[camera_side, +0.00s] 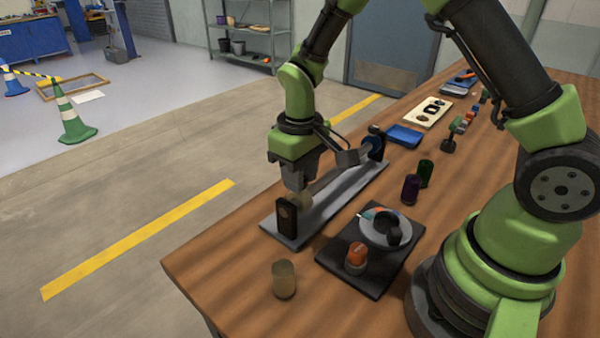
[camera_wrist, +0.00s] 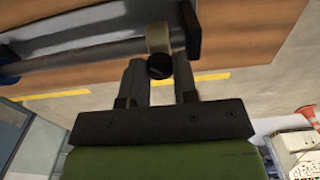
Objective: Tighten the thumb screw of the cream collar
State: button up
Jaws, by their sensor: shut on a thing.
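The cream collar (camera_side: 303,201) sits near the front end of the roller stand, next to the near black end post (camera_side: 287,217). In the wrist view the collar (camera_wrist: 158,36) shows as a pale band beside a black post (camera_wrist: 190,28). Its dark, round thumb screw (camera_wrist: 160,68) projects from the collar toward my gripper. My gripper (camera_wrist: 157,63) has one finger on each side of the screw and is shut on it. In the side view my gripper (camera_side: 297,184) reaches down over the collar, and its fingers hide the screw.
The stand's grey base (camera_side: 335,200) runs back to a far black post (camera_side: 376,142). A black plate (camera_side: 340,258) with a round grey dish and an orange-topped piece lies to the right. A tan cup (camera_side: 284,279), a purple cylinder (camera_side: 410,189) and a blue tray (camera_side: 404,136) stand nearby.

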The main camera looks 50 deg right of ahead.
jog(key=m, duration=0.4)
jog(key=shift+m, duration=2.2)
jog(key=o, duration=0.9)
jog(key=shift+o, duration=0.2)
notch_tip(320, 180, up, 10)
